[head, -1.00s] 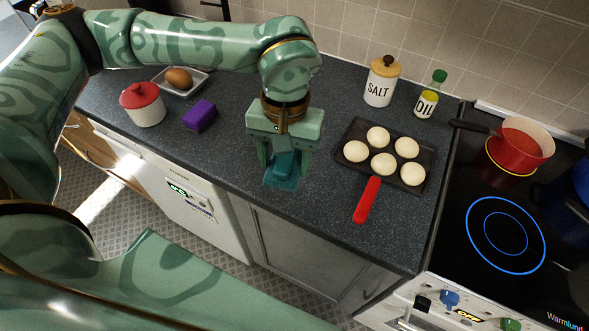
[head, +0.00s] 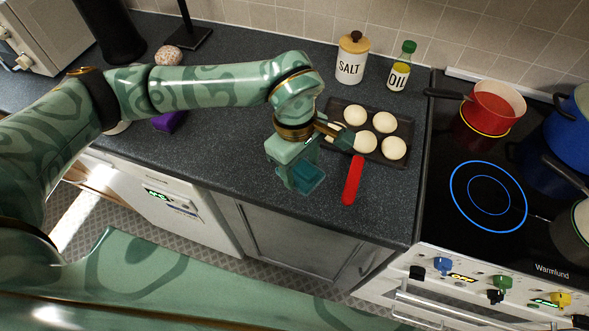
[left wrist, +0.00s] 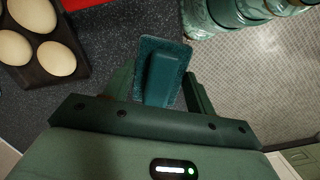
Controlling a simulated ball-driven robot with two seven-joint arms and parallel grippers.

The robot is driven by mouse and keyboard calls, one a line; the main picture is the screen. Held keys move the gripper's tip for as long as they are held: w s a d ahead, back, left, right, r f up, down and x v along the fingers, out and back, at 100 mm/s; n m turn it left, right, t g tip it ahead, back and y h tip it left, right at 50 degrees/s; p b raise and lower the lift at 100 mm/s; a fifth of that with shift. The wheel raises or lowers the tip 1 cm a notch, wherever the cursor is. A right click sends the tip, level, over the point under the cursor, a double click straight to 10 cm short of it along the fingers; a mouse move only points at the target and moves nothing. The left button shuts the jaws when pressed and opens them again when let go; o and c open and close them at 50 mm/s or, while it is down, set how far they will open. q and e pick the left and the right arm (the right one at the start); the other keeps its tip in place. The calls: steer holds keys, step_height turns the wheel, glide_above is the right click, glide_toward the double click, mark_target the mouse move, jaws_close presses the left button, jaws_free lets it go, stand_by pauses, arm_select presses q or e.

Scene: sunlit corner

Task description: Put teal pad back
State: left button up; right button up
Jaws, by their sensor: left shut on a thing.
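My left gripper (head: 298,180) is shut on the teal pad (head: 311,178), above the front edge of the dark counter. In the left wrist view the pad (left wrist: 163,52) sits between the two fingers of my left gripper (left wrist: 160,90), with its raised grip held and its flat sheet showing past it. Whether the pad touches the counter, I cannot tell. My right gripper does not show.
A salt jar (head: 351,60) and an oil bottle (head: 400,68) stand behind. A red pot (head: 490,108) is on the hob. A purple block (head: 170,121) is partly hidden by my arm.

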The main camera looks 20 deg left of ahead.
mark_target(295, 172)
arm_select(q)
steer(key=f, duration=0.1)
steer(key=w+a+f, duration=0.1)
steer(key=w+f, duration=0.1)
steer(key=shift+a, duration=0.25)
steer(key=shift+w+a+f+b, duration=0.15)
steer(key=shift+f+b, duration=0.05)
steer(key=shift+f, duration=0.85)
steer(key=shift+w+a+f+b, duration=0.1)
steer(key=shift+w+f+b, duration=0.1)
steer(key=shift+f, duration=0.8)
steer(key=shift+f, duration=0.15)
steer(key=o, duration=0.9)
steer(key=r, duration=0.4)
steer(key=a+r, duration=0.1)
steer(key=r, duration=0.3)
steer(key=r+p, duration=0.1)
steer(key=r, duration=0.3)
steer(key=shift+w+a+r, duration=0.2)
steer(key=shift+w, duration=0.05)
